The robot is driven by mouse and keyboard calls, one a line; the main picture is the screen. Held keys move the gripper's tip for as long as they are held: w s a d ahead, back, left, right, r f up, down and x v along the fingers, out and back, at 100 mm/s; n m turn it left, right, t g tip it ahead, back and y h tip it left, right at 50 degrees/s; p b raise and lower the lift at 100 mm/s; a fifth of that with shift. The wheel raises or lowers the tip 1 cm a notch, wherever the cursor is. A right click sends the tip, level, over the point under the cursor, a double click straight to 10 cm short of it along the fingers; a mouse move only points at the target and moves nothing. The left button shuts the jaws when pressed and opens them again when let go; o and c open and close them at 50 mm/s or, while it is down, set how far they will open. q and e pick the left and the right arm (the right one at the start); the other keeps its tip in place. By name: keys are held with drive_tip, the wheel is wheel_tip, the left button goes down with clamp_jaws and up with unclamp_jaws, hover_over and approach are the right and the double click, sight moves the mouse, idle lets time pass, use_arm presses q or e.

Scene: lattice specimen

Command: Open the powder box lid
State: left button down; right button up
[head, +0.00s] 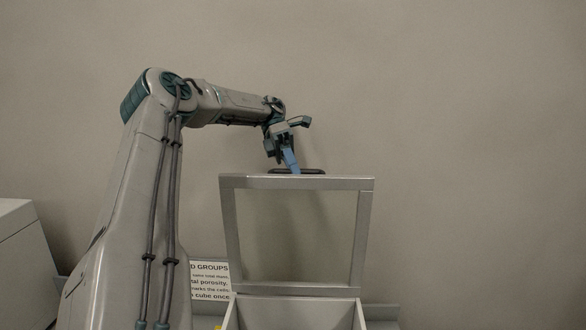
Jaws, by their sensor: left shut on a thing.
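The powder box (293,299) stands at the bottom centre of the head view, with only its upper part in the picture. Its lid (366,235), a grey frame around a see-through pane, stands raised and nearly upright above the box's back edge. A dark handle (312,171) sits on the lid's top edge. My left gripper (291,166) reaches down to the handle from above and is shut on it. The lid's top edge partly hides the handle and fingertips. My right gripper is not in view.
A sign with printed text (210,281) stands behind the box, partly hidden by my left arm. A pale grey box-shaped unit (22,262) is at the far left. A plain wall fills the back. The space right of the lid is clear.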

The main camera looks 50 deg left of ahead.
use_arm(q)
drive_tip(key=c, duration=1.6)
unclamp_jaws()
drive_tip(key=shift+a+f, duration=0.1)
drive_tip(key=shift+f, duration=0.45)
drive_tip(key=shift+o, duration=1)
drive_tip(key=shift+w+a+f, duration=0.1)
drive_tip(key=shift+w+a, duration=0.05)
drive_tip(key=shift+a, duration=0.05)
drive_tip(key=s+d+r+b, duration=0.5)
drive_tip(key=s+d+b, duration=0.5)
drive_tip(key=d+b, duration=0.1)
drive_tip(key=shift+s+d+r, duration=0.15)
drive_tip(key=shift+d, duration=0.3)
